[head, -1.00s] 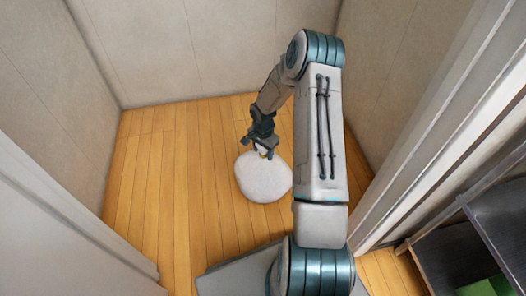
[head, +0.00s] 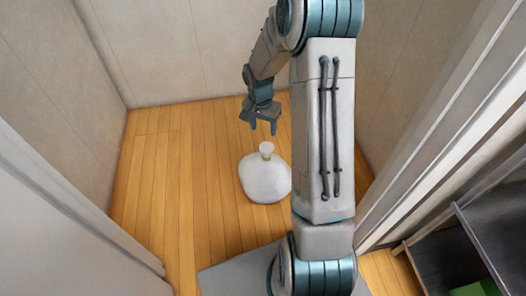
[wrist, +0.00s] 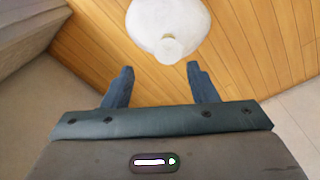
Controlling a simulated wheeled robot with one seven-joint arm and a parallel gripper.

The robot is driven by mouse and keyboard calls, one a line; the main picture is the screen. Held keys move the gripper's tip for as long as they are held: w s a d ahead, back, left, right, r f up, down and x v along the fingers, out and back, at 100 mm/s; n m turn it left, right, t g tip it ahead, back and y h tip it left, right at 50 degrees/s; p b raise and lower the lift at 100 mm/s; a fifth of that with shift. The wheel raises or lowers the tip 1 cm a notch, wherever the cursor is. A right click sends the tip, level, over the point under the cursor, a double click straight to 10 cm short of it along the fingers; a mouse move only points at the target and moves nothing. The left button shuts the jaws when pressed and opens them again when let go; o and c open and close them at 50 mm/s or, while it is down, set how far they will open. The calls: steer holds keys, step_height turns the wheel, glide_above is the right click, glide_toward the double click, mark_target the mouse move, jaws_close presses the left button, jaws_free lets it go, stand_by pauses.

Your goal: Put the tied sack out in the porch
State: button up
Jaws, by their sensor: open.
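The tied sack (head: 264,181) is white and rounded, with a gathered neck bound by a tan tie. It stands upright on the wooden floor of a small walled space in the head view. In the wrist view the sack (wrist: 168,25) lies just beyond the fingertips, its tied neck towards them. My gripper (head: 262,128) is open and empty, above the sack's neck and apart from it. Its two spread fingers (wrist: 160,72) show in the wrist view with nothing between them. Part of the sack's right side is hidden behind my arm.
Plain walls close in the wooden floor (head: 165,185) at the back and both sides. White door frames stand at the left (head: 70,215) and right (head: 440,130). A dark shelf unit (head: 440,262) with something green stands at lower right. Floor left of the sack is clear.

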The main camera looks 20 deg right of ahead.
steer(key=s+a+r+n, duration=0.4)
steer(key=s+r, duration=0.4)
steer(key=s, duration=0.3)
steer(key=s+a+r+n+t, duration=0.1)
steer(key=s+a+r+n, duration=0.4)
steer(key=s+r, duration=0.4)
steer(key=s, duration=0.2)
steer(key=shift+s+a+y, duration=0.15)
steer(key=shift+s+y, duration=0.25)
step_height(320, 180, up, 34)
steer(key=t+p, duration=0.1)
steer(key=p, duration=2.9)
steer(key=shift+d+t+p, duration=0.25)
steer(key=shift+t+p, duration=0.15)
steer(key=shift+f, duration=0.15)
